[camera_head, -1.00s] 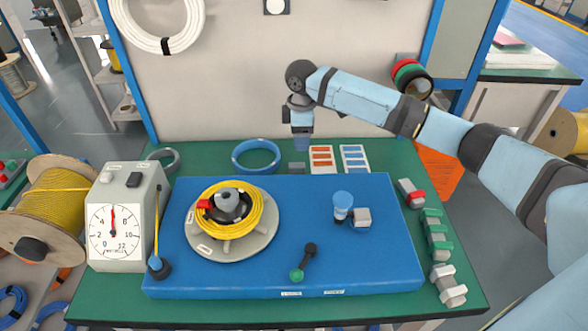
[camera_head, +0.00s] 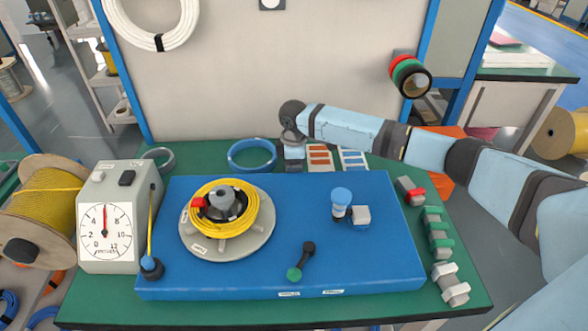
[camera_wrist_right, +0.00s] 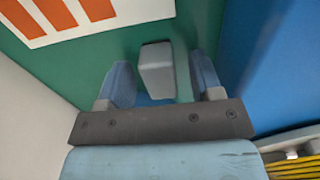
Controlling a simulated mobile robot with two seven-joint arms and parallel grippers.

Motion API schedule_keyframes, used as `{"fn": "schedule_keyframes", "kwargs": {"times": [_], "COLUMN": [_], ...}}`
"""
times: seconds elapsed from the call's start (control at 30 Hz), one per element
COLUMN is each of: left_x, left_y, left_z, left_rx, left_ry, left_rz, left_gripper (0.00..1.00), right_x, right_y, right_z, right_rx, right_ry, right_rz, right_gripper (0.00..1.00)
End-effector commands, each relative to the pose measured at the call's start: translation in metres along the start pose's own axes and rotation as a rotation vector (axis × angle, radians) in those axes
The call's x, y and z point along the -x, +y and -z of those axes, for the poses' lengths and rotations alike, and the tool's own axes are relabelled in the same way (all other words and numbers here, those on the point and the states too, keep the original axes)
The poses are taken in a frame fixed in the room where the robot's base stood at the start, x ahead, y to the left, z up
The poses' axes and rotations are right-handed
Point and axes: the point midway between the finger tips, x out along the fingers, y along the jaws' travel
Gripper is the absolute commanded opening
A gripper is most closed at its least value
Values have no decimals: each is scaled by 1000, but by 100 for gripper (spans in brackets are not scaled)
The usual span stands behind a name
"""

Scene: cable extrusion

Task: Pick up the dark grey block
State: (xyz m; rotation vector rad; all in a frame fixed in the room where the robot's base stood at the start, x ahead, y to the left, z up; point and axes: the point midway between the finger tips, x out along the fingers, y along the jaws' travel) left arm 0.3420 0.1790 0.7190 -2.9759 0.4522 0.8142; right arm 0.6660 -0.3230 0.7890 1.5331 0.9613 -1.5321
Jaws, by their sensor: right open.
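The dark grey block (camera_head: 293,168) is on the green table behind the blue board, just left of the cards with orange stripes. In the head view my right gripper (camera_head: 294,154) hangs right over it and hides part of it. In the right wrist view the grey block (camera_wrist_right: 156,66) shows between the two light blue fingers of my right gripper (camera_wrist_right: 162,80). The gripper is open, with a gap visible on each side of the block. My left gripper is not in view.
The raised blue board (camera_head: 300,255) lies close in front of the block, bearing a yellow cable reel (camera_head: 222,245). A blue cable ring (camera_head: 252,157) lies left of the block. Striped cards (camera_head: 319,158) lie to its right, and a pale panel (camera_head: 250,80) stands behind.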

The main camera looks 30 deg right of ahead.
Motion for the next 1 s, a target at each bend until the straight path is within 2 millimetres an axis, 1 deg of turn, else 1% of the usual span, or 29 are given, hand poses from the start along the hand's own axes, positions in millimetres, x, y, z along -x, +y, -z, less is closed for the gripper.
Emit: {"fn": "schedule_keyframes", "kwargs": {"times": [0.07,0.1,0.17,0.2,0.27,0.3,0.33,0.6,0.67,0.73,0.87,0.97,1.0], "left_x": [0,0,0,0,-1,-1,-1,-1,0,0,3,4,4], "left_y": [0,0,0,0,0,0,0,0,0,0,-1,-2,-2], "left_z": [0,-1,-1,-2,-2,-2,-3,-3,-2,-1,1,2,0], "left_rx": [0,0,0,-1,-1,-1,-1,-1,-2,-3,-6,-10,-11], "left_ry": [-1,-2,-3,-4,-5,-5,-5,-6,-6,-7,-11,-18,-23], "left_rz": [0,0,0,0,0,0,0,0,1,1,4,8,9], "left_gripper": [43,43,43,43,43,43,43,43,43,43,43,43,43], "right_x": [1,1,1,1,1,1,1,2,6,13,39,67,79], "right_y": [0,0,0,0,0,0,0,0,0,0,0,0,1], "right_z": [0,0,0,0,0,0,0,0,0,0,0,0,0], "right_rx": [0,0,0,0,0,0,0,0,0,0,1,2,1], "right_ry": [0,0,0,0,0,0,0,0,1,1,2,2,3], "right_rz": [0,0,0,0,0,0,0,0,-1,-1,-2,-2,-3], "right_gripper": [60,57,44,34,20,11,6,6,6,6,6,6,6]}}
